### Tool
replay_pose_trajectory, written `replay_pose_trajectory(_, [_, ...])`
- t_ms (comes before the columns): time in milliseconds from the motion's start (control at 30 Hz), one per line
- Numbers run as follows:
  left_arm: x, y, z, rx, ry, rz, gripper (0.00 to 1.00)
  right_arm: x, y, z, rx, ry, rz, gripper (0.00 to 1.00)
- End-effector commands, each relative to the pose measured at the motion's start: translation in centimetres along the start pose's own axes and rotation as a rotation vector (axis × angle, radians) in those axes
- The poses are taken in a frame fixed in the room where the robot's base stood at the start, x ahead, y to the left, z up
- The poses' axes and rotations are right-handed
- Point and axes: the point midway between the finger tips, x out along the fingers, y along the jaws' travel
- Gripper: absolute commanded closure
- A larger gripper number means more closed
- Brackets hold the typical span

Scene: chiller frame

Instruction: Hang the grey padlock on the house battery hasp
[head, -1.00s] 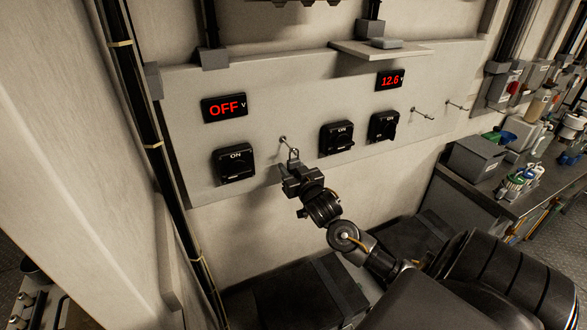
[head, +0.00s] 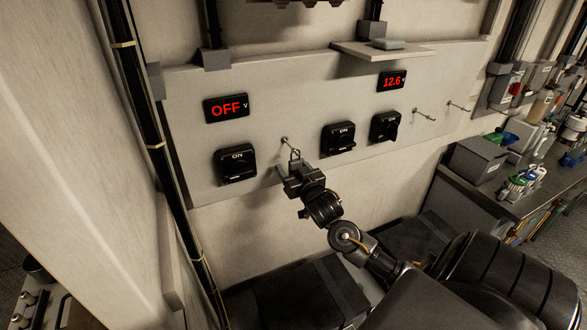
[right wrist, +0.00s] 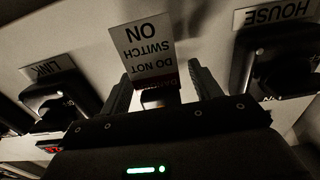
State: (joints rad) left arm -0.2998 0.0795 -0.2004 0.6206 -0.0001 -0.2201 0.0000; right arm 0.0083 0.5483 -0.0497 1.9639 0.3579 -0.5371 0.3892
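My right gripper (head: 293,168) is in front of the wall panel, just below a peg (head: 285,141). A small metal loop (head: 295,154), which looks like the padlock's shackle, shows above the fingers by the peg; whether it hangs from it I cannot tell. In the right wrist view the fingers stand apart around a dark object (right wrist: 160,97), likely the padlock body; contact is unclear. A white "DO NOT SWITCH ON" tag (right wrist: 149,50) shows there upside down. The house switch (head: 236,165), marked ON, is left of the gripper; its HOUSE label (right wrist: 277,13) shows upside down. My left gripper is out of view.
The link switch (head: 338,138) and another black switch (head: 385,127) are right of the gripper. Displays read OFF (head: 226,108) and 12.6 (head: 391,80). A small shelf (head: 410,53) juts out above. A cluttered bench (head: 495,185) stands at right. A dark conduit runs down the left.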

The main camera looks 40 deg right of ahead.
Motion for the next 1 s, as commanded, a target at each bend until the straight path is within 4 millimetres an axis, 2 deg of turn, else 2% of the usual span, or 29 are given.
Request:
replay_pose_trajectory(267, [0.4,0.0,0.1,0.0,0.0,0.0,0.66,-0.7,0.0,0.3,0.0,-0.002,0.0,0.37])
replay_pose_trajectory(367, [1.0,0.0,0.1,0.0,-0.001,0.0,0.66,-2.1,0.0,0.4,0.0,-0.001,-0.002,0.37])
replay_pose_trajectory(700, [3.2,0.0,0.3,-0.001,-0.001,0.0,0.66,-8.6,0.0,0.4,0.001,0.0,-0.001,0.37])
replay_pose_trajectory(833, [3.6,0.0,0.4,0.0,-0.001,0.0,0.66,-10.1,0.0,0.2,0.002,-0.001,0.0,0.37])
replay_pose_trajectory(1000, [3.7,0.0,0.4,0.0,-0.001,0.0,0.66,-10.9,0.1,0.1,0.0,0.0,0.001,0.37])
